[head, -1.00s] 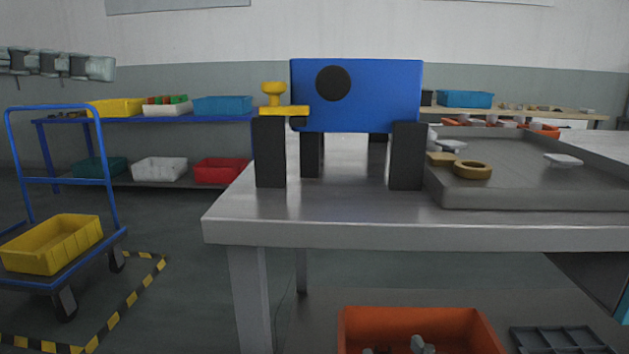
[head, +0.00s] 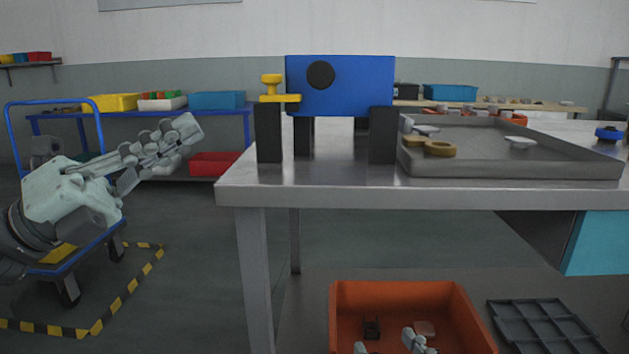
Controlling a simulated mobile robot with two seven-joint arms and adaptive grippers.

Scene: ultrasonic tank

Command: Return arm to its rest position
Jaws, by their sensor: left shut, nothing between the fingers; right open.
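My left gripper (head: 180,137) is at the left of the head view, its pale arm coming in from the left edge. Its fingers are together and empty, pointing up and right, in front of the blue cart and the back shelf. It is left of the steel table (head: 420,193) and apart from it. Of my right gripper (head: 388,346), only two pale fingertips show at the bottom edge, in front of the orange bin. They are apart, with nothing visible between them; the rest is out of frame.
On the table stand a blue box on black legs (head: 355,85) with a yellow knob part (head: 272,88), and a grey tray (head: 540,165) holding small parts. Below are the orange bin (head: 400,290) and a dark divided tray (head: 545,325). Floor between cart and table is clear.

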